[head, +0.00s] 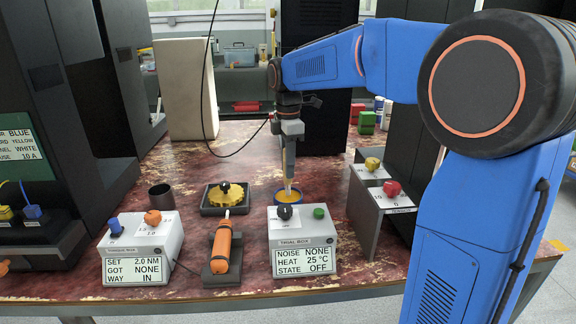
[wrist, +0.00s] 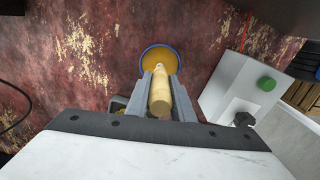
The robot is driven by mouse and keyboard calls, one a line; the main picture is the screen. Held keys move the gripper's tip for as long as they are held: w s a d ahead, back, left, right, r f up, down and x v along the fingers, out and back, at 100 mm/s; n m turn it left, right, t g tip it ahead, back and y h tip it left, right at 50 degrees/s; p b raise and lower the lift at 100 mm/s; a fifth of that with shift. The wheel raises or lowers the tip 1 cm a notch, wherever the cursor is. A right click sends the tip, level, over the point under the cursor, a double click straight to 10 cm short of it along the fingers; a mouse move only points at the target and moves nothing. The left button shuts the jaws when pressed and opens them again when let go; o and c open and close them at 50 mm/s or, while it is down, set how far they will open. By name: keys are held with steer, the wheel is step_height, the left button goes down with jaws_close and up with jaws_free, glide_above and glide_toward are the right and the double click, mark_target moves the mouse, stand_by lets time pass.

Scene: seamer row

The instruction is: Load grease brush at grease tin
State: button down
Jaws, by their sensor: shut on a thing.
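My gripper (head: 287,182) points straight down over the table behind the trial box. It is shut on the grease brush, whose pale wooden handle (wrist: 160,93) shows between the fingers in the wrist view. The grease tin (head: 294,196) is a round blue-rimmed tin with yellow-orange grease, partly hidden behind the trial box. In the wrist view the grease tin (wrist: 168,55) lies just beyond the fingertips. The brush's lower end is over or in the tin; I cannot tell whether it touches the grease.
The trial box (head: 302,228) stands directly in front of the tin. A grey stand with red and yellow knobs (head: 374,205) is to the right.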

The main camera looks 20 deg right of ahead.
steer(key=shift+f, duration=0.6)
stand_by(1.6)
steer(key=shift+r, duration=0.15)
steer(key=shift+r, duration=3.4)
steer(key=shift+r, duration=0.15)
